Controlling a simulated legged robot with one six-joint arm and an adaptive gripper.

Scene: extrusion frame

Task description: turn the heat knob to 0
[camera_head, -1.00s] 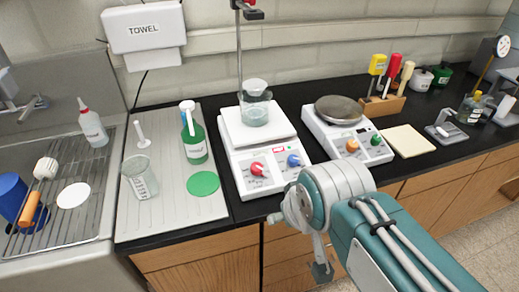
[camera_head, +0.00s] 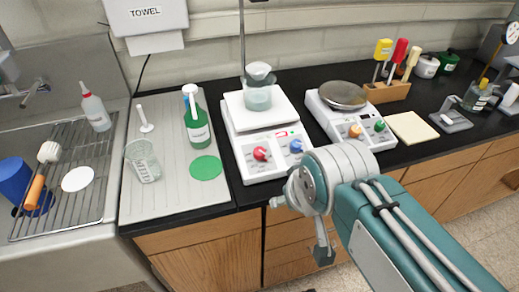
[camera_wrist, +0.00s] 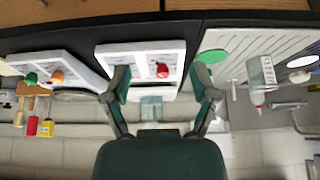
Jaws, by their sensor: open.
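The white hot plate (camera_head: 262,173) stands near the front edge of the black bench. Its front panel has a red knob (camera_head: 261,154), a blue knob (camera_head: 296,146) and a small red display. Which knob is the heat knob is too small to read. A beaker (camera_head: 257,97) stands on its white top. In the upside-down wrist view, my gripper (camera_wrist: 162,75) is open and empty. The red knob (camera_wrist: 163,70) shows between its fingers, apart from both. The blue knob is not visible there, probably behind the left finger. In the head view my arm hides most of the gripper.
A second plate unit (camera_head: 349,132) with orange and green knobs stands to the right. A support rod (camera_head: 242,40) rises behind the hot plate. Floor space before the cabinets is clear.

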